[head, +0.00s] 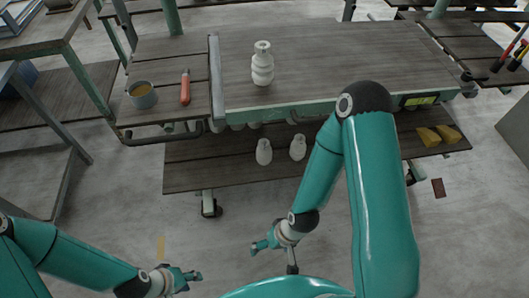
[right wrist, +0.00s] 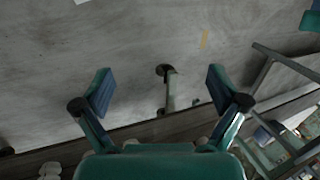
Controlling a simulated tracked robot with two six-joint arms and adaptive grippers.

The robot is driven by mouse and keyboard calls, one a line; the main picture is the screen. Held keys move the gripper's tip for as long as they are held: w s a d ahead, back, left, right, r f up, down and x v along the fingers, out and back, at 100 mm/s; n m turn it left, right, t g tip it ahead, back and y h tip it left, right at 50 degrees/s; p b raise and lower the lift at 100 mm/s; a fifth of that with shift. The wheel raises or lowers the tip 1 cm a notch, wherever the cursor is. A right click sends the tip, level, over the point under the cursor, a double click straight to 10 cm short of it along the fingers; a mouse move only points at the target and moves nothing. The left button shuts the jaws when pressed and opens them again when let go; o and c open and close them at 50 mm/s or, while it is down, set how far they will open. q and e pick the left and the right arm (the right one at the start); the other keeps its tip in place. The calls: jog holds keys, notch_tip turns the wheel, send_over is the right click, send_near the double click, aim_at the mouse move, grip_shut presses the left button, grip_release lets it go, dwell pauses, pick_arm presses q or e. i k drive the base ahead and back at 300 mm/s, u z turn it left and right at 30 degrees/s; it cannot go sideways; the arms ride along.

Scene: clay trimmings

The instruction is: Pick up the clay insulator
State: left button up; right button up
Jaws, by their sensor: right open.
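A white ribbed clay insulator (head: 262,64) stands upright on the grey-brown top of the workbench (head: 345,60) in the head view. Two similar white pieces, one on the left (head: 264,151) and one on the right (head: 298,147), stand on the lower shelf. My right gripper (head: 273,258) is low in front of the bench, well apart from the insulator. In the right wrist view its two fingers (right wrist: 160,88) are spread with nothing held between them. My left gripper (head: 193,277) is at the lower left, far from the insulator; its finger gap is unclear.
A grey cup (head: 142,94) with tan contents and a red-handled tool (head: 185,88) lie left of the raised rail (head: 215,80). Yellow blocks (head: 427,137) sit on the lower shelf (head: 220,172) at right. The bench top around the insulator is clear.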

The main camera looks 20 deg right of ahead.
aim_at(263, 152)
jog(key=u, duration=1.7)
jog(key=i, duration=0.1)
jog(key=z, duration=3.05)
jog(key=k, duration=0.75)
jog(key=u, duration=0.8)
jog(key=i, duration=1)
jog(key=u, duration=0.05)
